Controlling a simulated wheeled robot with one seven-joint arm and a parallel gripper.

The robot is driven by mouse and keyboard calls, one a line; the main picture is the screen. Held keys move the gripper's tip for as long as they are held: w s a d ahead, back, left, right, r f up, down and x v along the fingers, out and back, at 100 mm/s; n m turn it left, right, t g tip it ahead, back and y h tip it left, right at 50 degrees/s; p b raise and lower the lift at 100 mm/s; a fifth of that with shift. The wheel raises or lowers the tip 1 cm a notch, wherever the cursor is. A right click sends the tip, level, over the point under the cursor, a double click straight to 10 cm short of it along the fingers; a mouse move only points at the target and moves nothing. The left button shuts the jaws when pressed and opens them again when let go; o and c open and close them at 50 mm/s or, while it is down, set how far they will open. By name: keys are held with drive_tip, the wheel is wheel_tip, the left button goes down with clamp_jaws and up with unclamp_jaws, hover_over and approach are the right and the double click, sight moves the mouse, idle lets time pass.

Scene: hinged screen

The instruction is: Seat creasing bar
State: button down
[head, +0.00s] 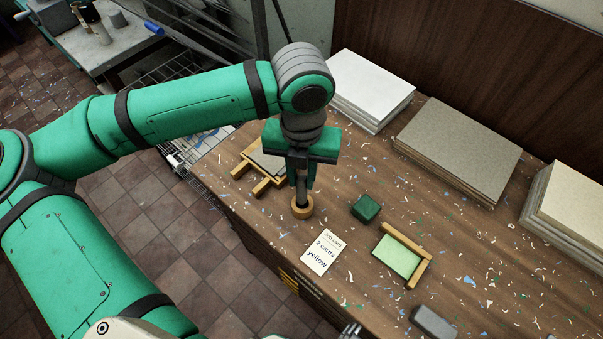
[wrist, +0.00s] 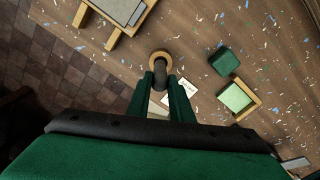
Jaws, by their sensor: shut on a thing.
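My gripper (head: 302,183) is over the left part of the workbench, pointing down, shut on a dark upright bar (head: 301,196). In the wrist view the bar (wrist: 160,70) shows between my fingers (wrist: 164,84). The bar's lower end is at a round tan wooden ring (head: 302,208), which also shows in the wrist view (wrist: 160,55). I cannot tell whether the bar is inside the ring, fixed to it or just above it. A wooden frame with a grey plate (head: 262,163) lies behind and left of my gripper, partly hidden by it in the head view.
A job card (head: 322,252) reads "2 cards yellow". A dark green block (head: 366,208) and a wooden corner tray with pale green card (head: 399,254) lie to the right. A grey block (head: 433,322) is at the front. Board stacks (head: 458,150) line the back. Paper scraps litter the bench.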

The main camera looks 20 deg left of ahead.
drive_tip(key=shift+f, duration=2.3)
drive_tip(key=c, duration=1.5)
unclamp_jaws()
